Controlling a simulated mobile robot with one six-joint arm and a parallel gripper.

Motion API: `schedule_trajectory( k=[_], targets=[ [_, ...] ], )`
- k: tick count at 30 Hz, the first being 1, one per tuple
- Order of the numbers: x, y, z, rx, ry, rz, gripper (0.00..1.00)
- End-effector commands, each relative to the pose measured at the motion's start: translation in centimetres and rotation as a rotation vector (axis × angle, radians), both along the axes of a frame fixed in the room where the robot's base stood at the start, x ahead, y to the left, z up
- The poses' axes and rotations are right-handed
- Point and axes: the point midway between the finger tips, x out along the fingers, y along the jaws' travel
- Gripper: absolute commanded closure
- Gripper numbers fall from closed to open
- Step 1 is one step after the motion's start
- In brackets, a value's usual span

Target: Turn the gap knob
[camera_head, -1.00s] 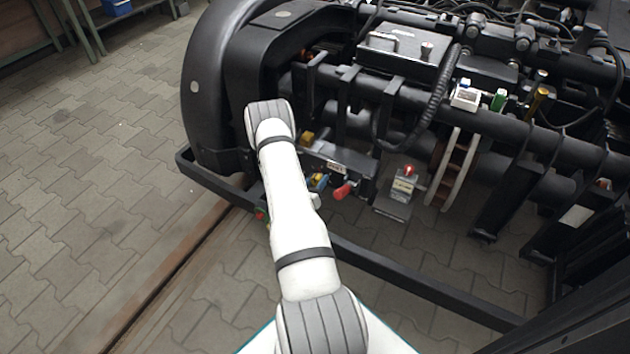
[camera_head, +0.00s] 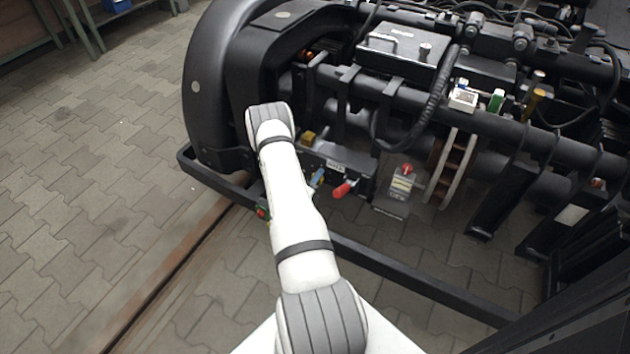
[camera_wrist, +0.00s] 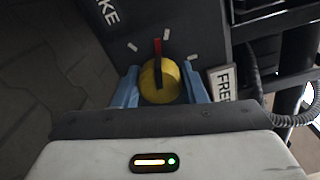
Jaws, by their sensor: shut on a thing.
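The gap knob (camera_wrist: 171,84) is a round yellow knob with a dark bar and a red pointer, seen in the wrist view on a dark panel with white tick marks around it. The red pointer aims at the upper tick. My gripper (camera_wrist: 160,88) has its blue fingers on the left and right sides of the knob, shut on it. In the head view my gripper (camera_head: 316,178) shows only in part beside my white arm, and the knob cannot be made out there.
A partly visible label (camera_wrist: 223,84) reading "FRE" sits right of the knob. A red handle (camera_head: 343,189) sticks out close by, right of my gripper. A grey box with a red switch (camera_head: 402,182) stands further right. A black frame bar (camera_head: 420,280) runs below.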

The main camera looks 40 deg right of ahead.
Motion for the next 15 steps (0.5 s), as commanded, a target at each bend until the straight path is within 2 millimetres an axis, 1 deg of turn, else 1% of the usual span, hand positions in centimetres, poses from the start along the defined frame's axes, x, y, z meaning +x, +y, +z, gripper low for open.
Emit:
schedule_trajectory(
  k=[15],
  targets=[
    [-0.01,0.03,-0.14,-0.135,0.470,0.001,0.85]
  ],
)
